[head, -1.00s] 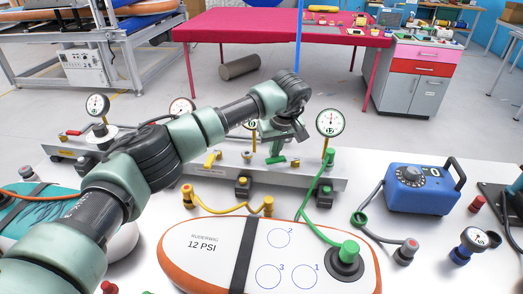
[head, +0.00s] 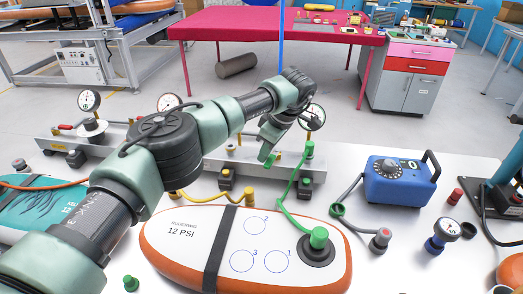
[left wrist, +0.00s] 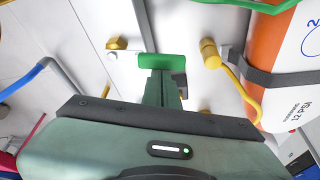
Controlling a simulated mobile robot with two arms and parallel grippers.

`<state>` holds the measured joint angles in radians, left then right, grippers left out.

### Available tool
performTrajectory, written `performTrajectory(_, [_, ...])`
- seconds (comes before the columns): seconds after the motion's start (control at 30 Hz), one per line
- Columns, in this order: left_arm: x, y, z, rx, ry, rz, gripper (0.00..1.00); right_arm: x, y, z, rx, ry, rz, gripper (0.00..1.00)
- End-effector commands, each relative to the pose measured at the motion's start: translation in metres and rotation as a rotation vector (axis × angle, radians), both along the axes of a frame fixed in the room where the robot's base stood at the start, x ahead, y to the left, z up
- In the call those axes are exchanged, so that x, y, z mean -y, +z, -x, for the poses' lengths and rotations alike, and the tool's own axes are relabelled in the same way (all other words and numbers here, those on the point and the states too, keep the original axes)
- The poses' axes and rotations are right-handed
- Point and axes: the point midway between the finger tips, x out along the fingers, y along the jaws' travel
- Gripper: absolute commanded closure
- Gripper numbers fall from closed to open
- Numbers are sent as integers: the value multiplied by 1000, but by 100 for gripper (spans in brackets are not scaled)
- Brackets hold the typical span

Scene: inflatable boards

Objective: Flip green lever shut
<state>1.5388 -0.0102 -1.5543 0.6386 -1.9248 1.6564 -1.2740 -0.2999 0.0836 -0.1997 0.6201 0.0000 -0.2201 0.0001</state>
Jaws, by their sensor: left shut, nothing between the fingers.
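The green lever (left wrist: 162,61) shows in the left wrist view as a bright green handle just beyond the tips of my left gripper (left wrist: 160,90). The gripper is shut with nothing between its fingers. I cannot tell whether it touches the lever. In the head view my left gripper (head: 268,146) points down over the grey manifold rail (head: 292,172). There the lever (head: 270,160) is small and mostly hidden by the gripper, so its exact angle is unclear. My right gripper is not in view.
A green hose (head: 283,198) runs from the rail to the valve on the orange and white board (head: 190,255). A pressure gauge (head: 315,116) stands right of my gripper. A blue pump box (head: 398,182) is further right. A yellow hose (left wrist: 240,95) lies near the lever.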

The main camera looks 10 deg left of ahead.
Motion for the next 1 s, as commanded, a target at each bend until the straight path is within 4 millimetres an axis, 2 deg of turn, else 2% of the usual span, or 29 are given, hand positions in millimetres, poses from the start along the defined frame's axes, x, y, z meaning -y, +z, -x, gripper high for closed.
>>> performTrajectory(0.3, [12,0,4,0,-4,0,100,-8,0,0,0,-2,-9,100])
performTrajectory(1.0, [19,-1,6,-2,-10,5,100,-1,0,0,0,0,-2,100])
